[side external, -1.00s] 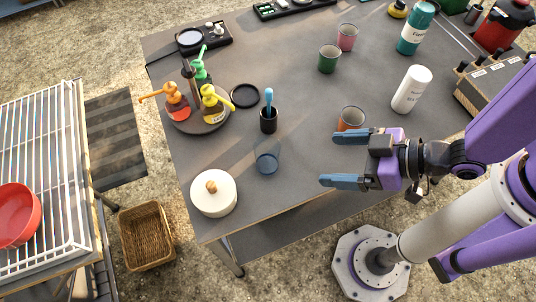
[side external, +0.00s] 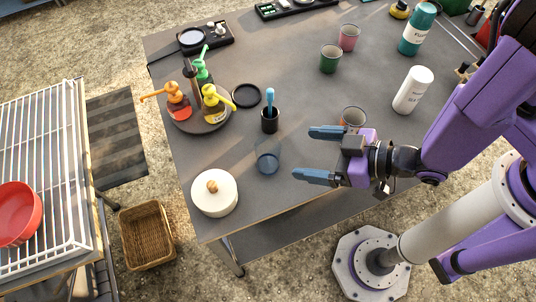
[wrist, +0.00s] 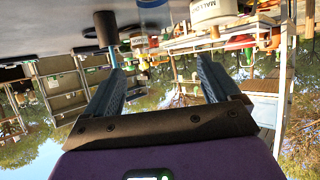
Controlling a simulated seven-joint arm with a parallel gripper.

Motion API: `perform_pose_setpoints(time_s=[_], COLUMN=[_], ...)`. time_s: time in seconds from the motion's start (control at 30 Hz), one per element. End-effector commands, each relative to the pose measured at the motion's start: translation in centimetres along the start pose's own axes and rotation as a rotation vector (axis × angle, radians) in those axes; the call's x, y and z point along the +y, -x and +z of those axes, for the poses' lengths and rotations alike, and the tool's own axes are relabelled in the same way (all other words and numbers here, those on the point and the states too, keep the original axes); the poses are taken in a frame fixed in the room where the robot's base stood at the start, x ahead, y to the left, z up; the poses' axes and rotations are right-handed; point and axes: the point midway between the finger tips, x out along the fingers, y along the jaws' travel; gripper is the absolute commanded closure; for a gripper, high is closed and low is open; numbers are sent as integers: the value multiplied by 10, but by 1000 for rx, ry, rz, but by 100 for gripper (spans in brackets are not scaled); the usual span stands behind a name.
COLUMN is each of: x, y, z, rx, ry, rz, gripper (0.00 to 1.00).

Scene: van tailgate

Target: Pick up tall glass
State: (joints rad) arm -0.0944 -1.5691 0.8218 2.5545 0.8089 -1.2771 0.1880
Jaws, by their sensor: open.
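The tall glass (side external: 268,162) is clear with a dark blue base and stands on the grey table. Its upper walls are faint in the side view. My gripper (side external: 318,154) is open and empty, to the right of the glass and apart from it, its two blue fingers pointing toward it. In the wrist view, which looks upside down, the glass (wrist: 152,12) shows at the top edge, partly cut off, lying between the directions of the two fingertips (wrist: 158,58).
A black cup (side external: 269,121) with a blue utensil stands behind the glass. A white lidded pot (side external: 214,195) stands to its front left. An orange cup (side external: 353,116) is close behind my gripper. A round tray (side external: 200,128) holds several pump bottles. A white bottle (side external: 413,92) stands right.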

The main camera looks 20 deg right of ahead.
Motion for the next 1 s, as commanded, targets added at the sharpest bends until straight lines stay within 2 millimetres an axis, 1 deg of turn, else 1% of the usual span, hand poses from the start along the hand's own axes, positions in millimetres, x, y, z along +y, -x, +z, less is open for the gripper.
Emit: perform_pose_setpoints(time_s=[0.47, 0.7, 0.8, 1.0], x=[0, 0, 0, 1], y=[-25, -60, -69, -79], z=[0, 0, 0, 0], rx=[-1, 1, 1, 1], ry=[1, -3, -2, -2], rz=[2, 2, 2, 2], gripper=[11, 11, 11, 11])
